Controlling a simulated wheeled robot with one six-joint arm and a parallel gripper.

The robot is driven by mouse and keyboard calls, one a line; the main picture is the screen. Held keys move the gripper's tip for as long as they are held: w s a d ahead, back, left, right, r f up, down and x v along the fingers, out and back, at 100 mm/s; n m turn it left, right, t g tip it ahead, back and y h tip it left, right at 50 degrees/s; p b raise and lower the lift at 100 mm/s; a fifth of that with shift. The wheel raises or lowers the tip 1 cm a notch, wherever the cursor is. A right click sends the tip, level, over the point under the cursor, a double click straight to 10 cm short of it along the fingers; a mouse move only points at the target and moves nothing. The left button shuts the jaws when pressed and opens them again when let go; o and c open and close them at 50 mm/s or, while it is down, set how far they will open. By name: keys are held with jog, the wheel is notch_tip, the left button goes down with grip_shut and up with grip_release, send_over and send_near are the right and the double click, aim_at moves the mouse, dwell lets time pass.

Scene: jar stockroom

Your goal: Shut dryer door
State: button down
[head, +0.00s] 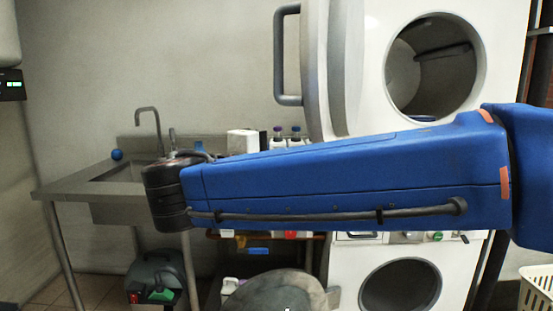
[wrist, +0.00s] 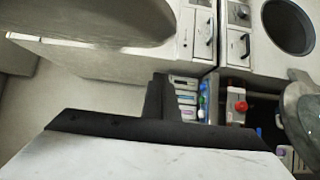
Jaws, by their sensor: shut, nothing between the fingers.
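The dryer appears to be the upper white machine of a stack, its round opening (head: 435,65) uncovered. Its thick round door (head: 345,65) stands swung open to the left, edge towards me, with a grey bar handle (head: 287,55). In the wrist view a large grey rounded shape (wrist: 85,20), likely this door, fills the upper left. My gripper (wrist: 160,85) is shut and empty, apart from the door. In the head view my blue arm crosses in front of the machines below the door and hides the gripper.
The lower machine (head: 400,285) has its round door (head: 280,292) open too. A steel sink table (head: 75,188) stands at the left. Bottles (head: 287,138) and a low shelf lie behind my arm. A white basket (head: 537,290) stands at the lower right.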

jog(key=shift+s+d, duration=0.45)
jog(key=shift+d, duration=0.45)
jog(key=shift+s+d, duration=0.45)
jog(key=shift+d, duration=0.4)
jog(key=shift+s+d, duration=0.1)
